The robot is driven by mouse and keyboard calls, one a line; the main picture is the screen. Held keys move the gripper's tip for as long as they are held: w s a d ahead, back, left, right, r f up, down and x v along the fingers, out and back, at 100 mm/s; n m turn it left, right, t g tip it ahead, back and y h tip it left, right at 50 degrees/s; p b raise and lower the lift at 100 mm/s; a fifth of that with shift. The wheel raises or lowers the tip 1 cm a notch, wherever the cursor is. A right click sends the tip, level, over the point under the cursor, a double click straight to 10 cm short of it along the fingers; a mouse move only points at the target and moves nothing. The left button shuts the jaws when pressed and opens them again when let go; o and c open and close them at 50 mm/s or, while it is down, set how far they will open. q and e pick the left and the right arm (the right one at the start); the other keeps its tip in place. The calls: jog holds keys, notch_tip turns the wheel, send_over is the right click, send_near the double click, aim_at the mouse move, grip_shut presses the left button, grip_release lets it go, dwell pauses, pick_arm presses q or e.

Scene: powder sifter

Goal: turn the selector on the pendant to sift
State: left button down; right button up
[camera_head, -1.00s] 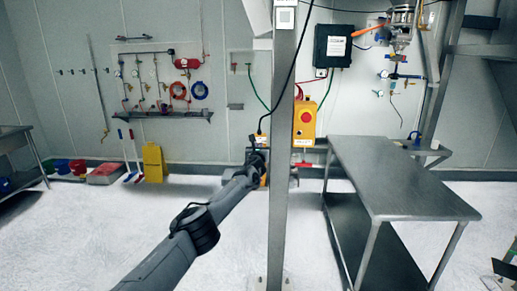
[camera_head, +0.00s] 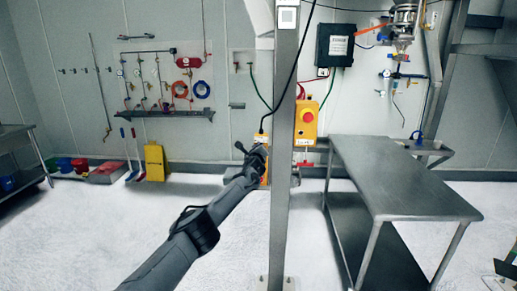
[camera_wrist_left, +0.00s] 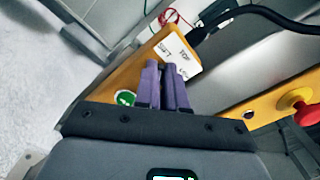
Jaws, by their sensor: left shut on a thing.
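The orange-yellow pendant (camera_wrist_left: 150,60) lies across the left wrist view, with a white label (camera_wrist_left: 178,50) that reads SIFT among other words, and a green button (camera_wrist_left: 125,97). My left gripper (camera_wrist_left: 168,68) has its purple fingers close together over the pendant, just beside the label. It is shut on the selector, which the fingers hide, so I cannot read its setting. In the head view my left gripper (camera_head: 252,152) is at the pendant (camera_head: 264,176), left of the steel post and mostly covering it. My right gripper is not in view.
A steel post (camera_head: 283,180) stands just right of the pendant. A yellow box with a red button (camera_head: 307,117) is right of the post; the red button (camera_wrist_left: 297,103) also shows in the wrist view. A black cable (camera_wrist_left: 265,14) runs from the pendant. A steel table (camera_head: 400,185) stands at right.

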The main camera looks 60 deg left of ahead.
pick_arm(q)
jog(key=shift+s+f+n, duration=0.1)
jog(key=shift+f+n, duration=0.05)
jog(key=shift+n, duration=0.45)
jog(key=c, duration=1.2)
grip_release()
jog(key=p+v, duration=0.3)
jog(key=v, duration=0.7)
jog(key=shift+s+d, duration=0.2)
jog(key=shift+d, duration=0.1)
